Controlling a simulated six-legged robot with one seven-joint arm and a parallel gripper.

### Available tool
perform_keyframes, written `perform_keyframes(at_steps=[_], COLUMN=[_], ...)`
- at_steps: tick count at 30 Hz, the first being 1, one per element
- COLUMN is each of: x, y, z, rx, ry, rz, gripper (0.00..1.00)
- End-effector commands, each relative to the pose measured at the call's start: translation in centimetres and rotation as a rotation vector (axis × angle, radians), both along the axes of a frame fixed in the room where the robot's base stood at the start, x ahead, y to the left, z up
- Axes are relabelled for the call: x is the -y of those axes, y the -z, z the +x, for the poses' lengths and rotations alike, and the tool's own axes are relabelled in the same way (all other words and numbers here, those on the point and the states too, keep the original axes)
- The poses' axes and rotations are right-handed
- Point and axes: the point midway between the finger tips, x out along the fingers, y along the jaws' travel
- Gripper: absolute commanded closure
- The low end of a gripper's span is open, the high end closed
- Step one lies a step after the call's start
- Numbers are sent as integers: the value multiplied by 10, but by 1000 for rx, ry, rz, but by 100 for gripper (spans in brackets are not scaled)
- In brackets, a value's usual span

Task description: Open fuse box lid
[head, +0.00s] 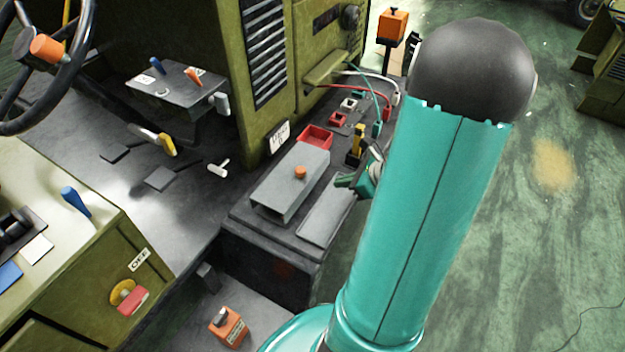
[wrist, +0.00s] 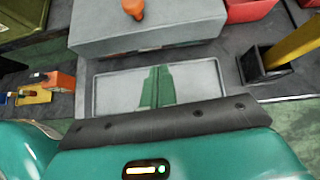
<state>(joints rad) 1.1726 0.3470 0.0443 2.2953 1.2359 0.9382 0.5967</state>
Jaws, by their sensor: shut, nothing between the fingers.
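The fuse box (head: 285,190) looks like a long grey box with a small orange knob (head: 300,172) on its top. Its top looks closed in the head view. In the wrist view the grey box (wrist: 180,25) fills the upper middle, with the orange knob (wrist: 134,8) at the top edge. My gripper (head: 345,182) is to the right of the box in the head view, apart from it. In the wrist view its green fingers (wrist: 156,85) are together and empty, over a flat light-grey panel (wrist: 205,80) in front of the box.
A red open bin (head: 315,136) stands behind the box. A yellow lever (head: 358,140) in a black holder is close behind my gripper; it also shows in the wrist view (wrist: 295,45). Cables and red connectors lie farther back. Green floor on the right is open.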

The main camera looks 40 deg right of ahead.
Motion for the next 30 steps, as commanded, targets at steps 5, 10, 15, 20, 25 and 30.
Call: perform_keyframes(at_steps=[5, 10, 15, 20, 25, 30], x=[10, 4, -5, -11, -15, -16], y=[9, 21, 41, 58, 67, 68], z=[-6, 6, 29, 48, 61, 64], rx=[2, 1, 1, 2, 2, 2], ry=[60, 55, 53, 54, 54, 55], rz=[36, 36, 36, 33, 32, 30], gripper=[100, 100, 100, 100, 100, 100])
